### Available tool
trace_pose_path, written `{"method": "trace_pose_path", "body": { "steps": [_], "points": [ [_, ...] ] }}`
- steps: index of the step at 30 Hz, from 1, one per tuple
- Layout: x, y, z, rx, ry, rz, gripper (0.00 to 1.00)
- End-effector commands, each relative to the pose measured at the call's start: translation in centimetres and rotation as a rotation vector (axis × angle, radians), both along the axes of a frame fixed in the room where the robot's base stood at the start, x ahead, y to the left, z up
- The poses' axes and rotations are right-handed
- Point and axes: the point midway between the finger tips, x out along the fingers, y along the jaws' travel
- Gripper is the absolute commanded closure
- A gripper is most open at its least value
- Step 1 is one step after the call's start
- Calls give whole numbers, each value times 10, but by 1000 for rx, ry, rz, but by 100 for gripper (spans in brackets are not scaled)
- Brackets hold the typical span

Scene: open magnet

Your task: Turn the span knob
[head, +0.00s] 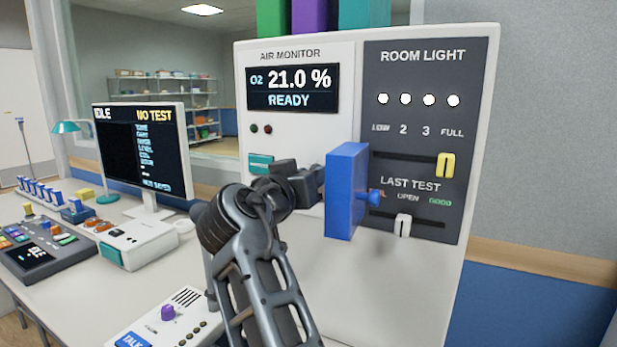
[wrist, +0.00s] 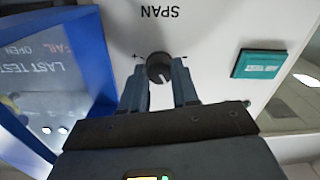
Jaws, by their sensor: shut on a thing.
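The span knob (wrist: 159,66) is a small dark round knob with a pale pointer line on the light monitor panel. It shows in the wrist view, where the picture is upside down, below the inverted SPAN label. The pointer slants down and slightly right in that picture. Small marks sit on both sides of the knob. My gripper (wrist: 158,80) is shut on it, with one finger at each side. In the head view my gripper (head: 312,183) is at the monitor front, and the blue upright plate hides its fingertips and the knob.
The blue upright plate (head: 345,190) stands out from the monitor right beside my gripper. The yellow slider (head: 446,165) and white slider (head: 403,225) are on the dark panel. A teal button (wrist: 262,63) is on the gripper's other side. A desk with consoles (head: 140,240) lies left.

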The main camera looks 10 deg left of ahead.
Motion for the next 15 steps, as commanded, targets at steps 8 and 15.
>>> {"method": "trace_pose_path", "body": {
  "steps": [8,15],
  "points": [
    [0,1,-1,1,1,1,64],
    [0,0,0,1,0,1,45]
  ]
}}
